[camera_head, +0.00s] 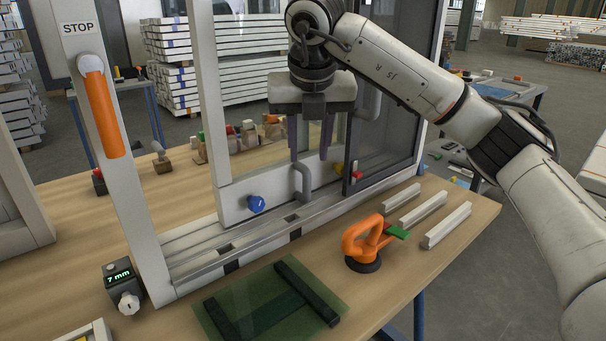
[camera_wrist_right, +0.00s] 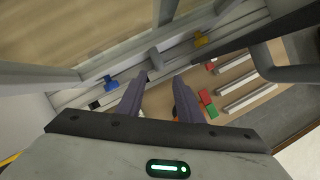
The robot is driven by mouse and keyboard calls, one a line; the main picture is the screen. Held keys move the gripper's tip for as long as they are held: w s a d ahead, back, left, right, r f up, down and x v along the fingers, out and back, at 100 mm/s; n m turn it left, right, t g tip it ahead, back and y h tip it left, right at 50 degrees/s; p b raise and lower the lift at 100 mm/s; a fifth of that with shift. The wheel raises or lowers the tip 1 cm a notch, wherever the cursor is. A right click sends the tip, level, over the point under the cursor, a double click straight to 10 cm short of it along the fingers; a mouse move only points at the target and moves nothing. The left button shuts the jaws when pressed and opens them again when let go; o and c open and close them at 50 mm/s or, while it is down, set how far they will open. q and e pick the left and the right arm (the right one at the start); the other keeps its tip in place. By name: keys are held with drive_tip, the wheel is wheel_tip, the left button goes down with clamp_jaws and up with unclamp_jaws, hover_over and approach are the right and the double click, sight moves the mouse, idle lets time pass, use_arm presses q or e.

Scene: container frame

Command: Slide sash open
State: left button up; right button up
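The white-framed sash (camera_head: 208,100) stands upright in the bottom track (camera_head: 200,260) of the window frame. Its left stile is well apart from the frame's left post (camera_head: 135,205). A grey bent handle (camera_head: 304,184) sits on the sash's lower rail, beside a blue knob (camera_head: 256,204). My right gripper (camera_head: 311,157) points down above the handle. Its two dark fingers are apart, with the handle's top close to the left finger. In the wrist view the right gripper (camera_wrist_right: 157,78) is open, with a grey bar (camera_wrist_right: 155,58) beyond the fingertips. I cannot tell whether they touch. My left gripper is out of view.
An orange handle (camera_head: 102,114) hangs on the left post under a STOP label. A 7 mm gauge (camera_head: 123,287) stands at its foot. A dark-framed panel (camera_head: 385,155) is at right. A glass sheet (camera_head: 270,305), orange suction cup (camera_head: 364,245) and white strips (camera_head: 447,225) lie in front.

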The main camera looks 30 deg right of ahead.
sight(307, 174)
drive_tip(key=x, duration=0.8)
drive_tip(key=shift+f+b, duration=0.25)
drive_tip(key=shift+b, duration=0.05)
clamp_jaws()
